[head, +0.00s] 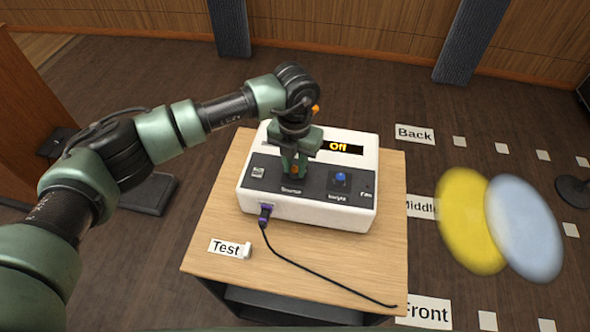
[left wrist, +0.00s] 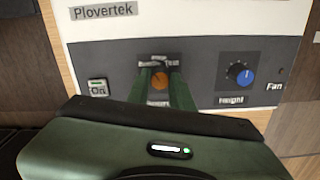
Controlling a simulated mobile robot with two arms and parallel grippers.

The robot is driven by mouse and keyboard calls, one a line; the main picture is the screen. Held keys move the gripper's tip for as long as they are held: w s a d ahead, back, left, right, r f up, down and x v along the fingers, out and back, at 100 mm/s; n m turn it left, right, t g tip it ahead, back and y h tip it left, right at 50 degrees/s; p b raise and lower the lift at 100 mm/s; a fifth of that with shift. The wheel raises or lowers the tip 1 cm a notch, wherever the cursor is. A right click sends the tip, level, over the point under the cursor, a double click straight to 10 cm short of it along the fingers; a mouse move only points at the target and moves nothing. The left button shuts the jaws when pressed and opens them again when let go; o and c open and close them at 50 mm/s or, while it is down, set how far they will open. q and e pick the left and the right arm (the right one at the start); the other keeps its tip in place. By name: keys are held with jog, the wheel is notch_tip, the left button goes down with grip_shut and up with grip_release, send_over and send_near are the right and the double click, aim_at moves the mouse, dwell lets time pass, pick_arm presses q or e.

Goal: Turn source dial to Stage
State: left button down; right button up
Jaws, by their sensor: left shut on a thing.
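My left gripper (head: 292,172) reaches down onto the box from above, over the label "Source". In the left wrist view its fingers (left wrist: 160,92) are shut on the orange source dial (left wrist: 160,79), one on each side. Labels above the dial are partly hidden; "Test" shows at its upper right. The blue height dial (head: 340,178) is to the right of the gripper, untouched. My right gripper is not in view.
An "On" button (left wrist: 97,87) sits left of the source dial. A "Test" card (head: 225,247) lies on the table (head: 215,225). Yellow and pale blue light spots are on the floor at right.

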aim_at(295, 169)
pick_arm(q)
jog(key=m+b, duration=0.4)
jog(key=b, duration=0.2)
jog(key=shift+f+m, duration=0.15)
jog(key=shift+m, duration=0.25)
jog(key=shift+r+m+b, duration=0.2)
jog(key=shift+m+b, duration=0.7)
jog(key=shift+b, duration=0.15)
jog(key=c, duration=1.2)
grip_release()
jog(key=shift+c, duration=0.2)
notch_tip(295, 169, up, 8)
jog(key=shift+f+b, duration=0.1)
jog(key=shift+b, duration=0.75)
